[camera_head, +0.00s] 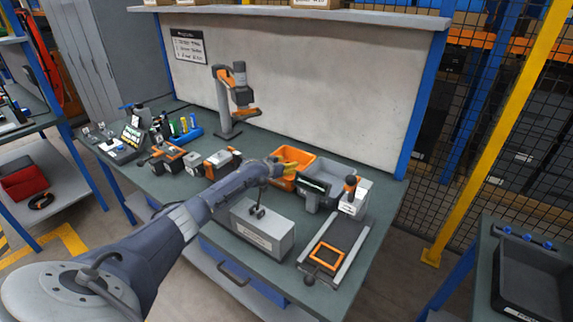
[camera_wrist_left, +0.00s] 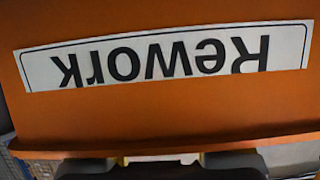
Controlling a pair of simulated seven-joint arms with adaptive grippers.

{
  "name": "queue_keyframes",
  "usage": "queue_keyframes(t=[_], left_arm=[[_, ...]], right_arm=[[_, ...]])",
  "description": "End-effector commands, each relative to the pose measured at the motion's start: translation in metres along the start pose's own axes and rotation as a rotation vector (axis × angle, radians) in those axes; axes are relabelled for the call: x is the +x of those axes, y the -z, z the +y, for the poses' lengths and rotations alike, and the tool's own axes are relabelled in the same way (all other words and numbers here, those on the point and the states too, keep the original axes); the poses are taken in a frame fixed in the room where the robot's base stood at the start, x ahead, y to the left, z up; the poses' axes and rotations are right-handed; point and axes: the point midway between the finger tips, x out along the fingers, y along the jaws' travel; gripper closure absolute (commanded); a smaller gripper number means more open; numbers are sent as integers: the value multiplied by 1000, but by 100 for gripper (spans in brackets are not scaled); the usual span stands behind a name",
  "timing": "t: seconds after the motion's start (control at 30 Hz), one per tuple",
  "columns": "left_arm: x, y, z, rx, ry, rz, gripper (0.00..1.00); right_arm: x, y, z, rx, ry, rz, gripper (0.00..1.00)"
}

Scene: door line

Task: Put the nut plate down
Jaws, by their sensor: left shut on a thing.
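My left gripper (camera_head: 284,165) reaches across the bench to the orange bin (camera_head: 303,162). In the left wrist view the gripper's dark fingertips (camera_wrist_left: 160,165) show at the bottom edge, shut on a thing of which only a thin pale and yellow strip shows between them. I take this to be the nut plate, but its shape is hidden. The orange bin's wall, with an upside-down "Rework" label (camera_wrist_left: 165,58), fills most of the wrist view, close to the fingers. I cannot tell whether they touch it. My right gripper is not in view.
A grey bin (camera_head: 345,178) stands right of the orange one, with a dark device (camera_head: 314,191) in front. A grey box (camera_head: 262,230) and a rail fixture with an orange frame (camera_head: 328,256) stand nearer the front edge. Orange-and-grey tools (camera_head: 222,160) lie left of my wrist.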

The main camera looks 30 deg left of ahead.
Motion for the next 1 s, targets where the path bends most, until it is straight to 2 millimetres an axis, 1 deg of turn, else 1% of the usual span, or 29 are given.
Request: queue_keyframes(t=[0.23, 0.27, 0.43, 0.67, 0.8, 0.87, 1.0], left_arm=[[1, -3, 0, -1, 0, 0, 93], [1, -5, 0, -1, 0, -2, 44], [1, -5, 0, -1, 1, -3, 24], [1, -6, 0, -1, 1, -4, 24], [-1, 0, 0, 0, 0, -2, 24], [-3, 6, 0, -1, 0, -1, 24], [-16, 5, 0, 0, -2, -4, 24]], right_arm=[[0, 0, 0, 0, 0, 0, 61], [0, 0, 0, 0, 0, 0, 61], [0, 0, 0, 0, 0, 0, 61], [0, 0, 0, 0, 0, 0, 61], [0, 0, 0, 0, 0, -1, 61], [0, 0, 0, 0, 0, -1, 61], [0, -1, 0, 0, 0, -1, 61]])
